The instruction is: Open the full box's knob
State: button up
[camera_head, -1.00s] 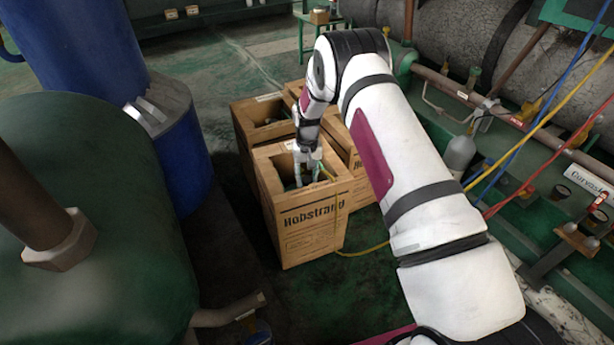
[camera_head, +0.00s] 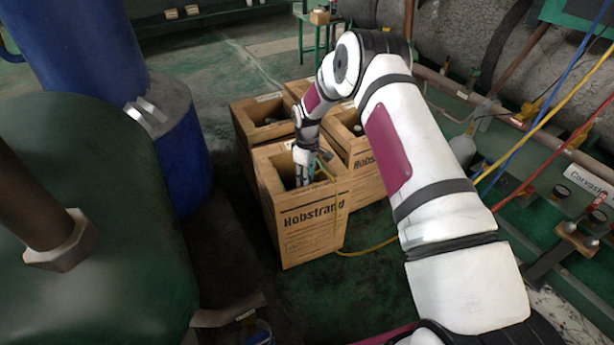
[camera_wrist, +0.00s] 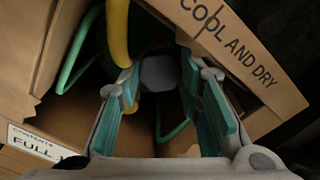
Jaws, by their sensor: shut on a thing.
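The front "Hobstrand" box (camera_head: 312,228) is a wooden-coloured, open-topped box on the floor. My gripper (camera_head: 305,178) reaches down into the front box's opening. In the wrist view its two teal-padded fingers are closed on the sides of a grey round knob (camera_wrist: 160,73). A yellow hose (camera_wrist: 117,32) runs close beside the knob, and green tubing (camera_wrist: 78,52) curves inside the box. The fingers and shadow hide what lies under the knob.
A green tank (camera_head: 90,220) and a blue drum (camera_head: 180,150) stand left. Pipes and coloured hoses line the right. The yellow hose trails over the front box's rim.

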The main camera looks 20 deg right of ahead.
jog(key=shift+n, duration=0.6)
jog(key=o, duration=0.9)
jog(key=shift+c, duration=0.2)
notch_tip(320, 180, up, 12)
